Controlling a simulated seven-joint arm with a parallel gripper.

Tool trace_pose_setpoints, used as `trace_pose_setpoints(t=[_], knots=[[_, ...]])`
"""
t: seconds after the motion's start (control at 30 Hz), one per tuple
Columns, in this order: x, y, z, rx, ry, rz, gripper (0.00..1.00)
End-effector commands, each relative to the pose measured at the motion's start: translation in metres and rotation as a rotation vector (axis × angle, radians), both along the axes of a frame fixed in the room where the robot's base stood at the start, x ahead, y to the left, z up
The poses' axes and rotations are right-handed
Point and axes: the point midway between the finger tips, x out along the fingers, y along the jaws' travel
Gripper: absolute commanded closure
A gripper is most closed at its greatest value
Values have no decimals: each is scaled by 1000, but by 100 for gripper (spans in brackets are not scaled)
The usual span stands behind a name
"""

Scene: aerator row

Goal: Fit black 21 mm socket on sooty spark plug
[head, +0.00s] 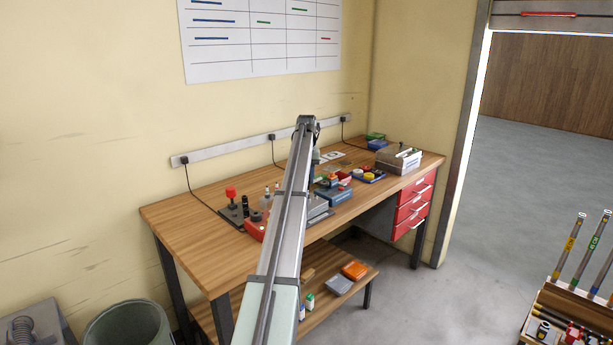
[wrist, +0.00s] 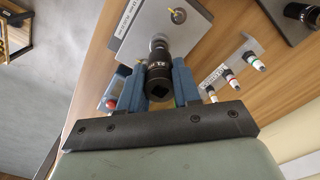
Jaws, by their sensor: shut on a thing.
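In the wrist view, my gripper (wrist: 158,74) has its two blue fingers shut on a black socket (wrist: 158,84). The socket's square drive hole faces the camera, and part of a light size marking shows on its side. A silvery round part (wrist: 159,45) shows just beyond the socket; I cannot tell whether it touches it or belongs to a plug. Beyond is a grey labelled plate (wrist: 141,22) with a small yellowish-topped piece (wrist: 178,15) on it. I cannot identify the sooty spark plug for certain. In the head view my arm hides the gripper and socket.
The wooden bench (head: 180,220) carries a red-knobbed item (head: 231,193), blue boxes and a grey box (head: 398,160). In the wrist view, a pale rack (wrist: 250,50) of colour-banded pieces and another black cylinder (wrist: 302,12) stand to the right. The bench's left end is clear.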

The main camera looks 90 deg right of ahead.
Motion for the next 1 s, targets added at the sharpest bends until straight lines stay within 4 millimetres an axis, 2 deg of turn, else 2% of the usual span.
trace_pose_setpoints(t=[1.0], knots=[[0,0,-25,0,0,0,98]])
